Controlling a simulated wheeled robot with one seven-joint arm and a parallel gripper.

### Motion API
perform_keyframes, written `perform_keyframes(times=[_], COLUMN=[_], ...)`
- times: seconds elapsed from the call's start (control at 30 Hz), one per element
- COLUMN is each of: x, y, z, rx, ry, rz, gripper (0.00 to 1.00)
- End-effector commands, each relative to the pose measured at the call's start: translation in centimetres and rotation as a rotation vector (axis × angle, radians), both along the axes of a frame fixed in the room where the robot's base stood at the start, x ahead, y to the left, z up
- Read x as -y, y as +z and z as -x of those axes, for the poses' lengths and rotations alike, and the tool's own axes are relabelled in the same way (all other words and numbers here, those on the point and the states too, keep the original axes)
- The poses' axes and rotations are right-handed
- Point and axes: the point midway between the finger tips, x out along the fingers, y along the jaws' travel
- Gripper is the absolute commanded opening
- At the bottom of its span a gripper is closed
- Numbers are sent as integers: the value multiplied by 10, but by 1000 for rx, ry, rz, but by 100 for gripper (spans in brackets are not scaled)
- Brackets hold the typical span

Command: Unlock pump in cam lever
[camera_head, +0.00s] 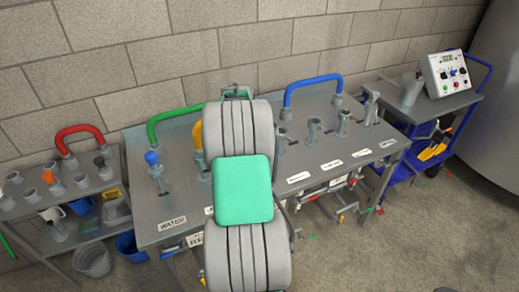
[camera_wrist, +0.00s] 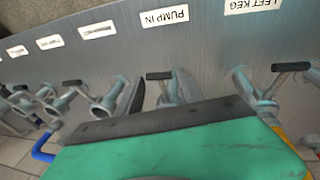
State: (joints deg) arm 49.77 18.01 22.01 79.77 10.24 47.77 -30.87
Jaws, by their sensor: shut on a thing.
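In the wrist view the pump in cam lever (camera_wrist: 158,75) has a dark handle on a grey metal coupling. It is below the white "PUMP IN" label (camera_wrist: 165,16) on the grey bench top. My gripper (camera_wrist: 164,86) has its teal body low in the picture, and its dark fingers reach up on both sides of this coupling, shut on the lever. The exact contact is partly hidden by the gripper body. In the head view my arm covers the gripper and this part of the bench (camera_head: 185,190).
The "LEFT KEG" coupling (camera_wrist: 255,88) stands close on the right in the wrist view; several more couplings stand to the left.

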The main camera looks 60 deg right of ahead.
Motion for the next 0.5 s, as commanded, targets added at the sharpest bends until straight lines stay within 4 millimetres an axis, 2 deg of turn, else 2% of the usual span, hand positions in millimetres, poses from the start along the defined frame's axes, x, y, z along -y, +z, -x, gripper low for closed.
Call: perform_keyframes(times=[0.33, 0.37, 0.5], x=[1, 1, 1], y=[2, 2, 2], z=[-3, -3, -2], rx=[4, 4, 3], ry=[6, 6, 5], rz=[5, 5, 3], gripper=[0, 45, 56])
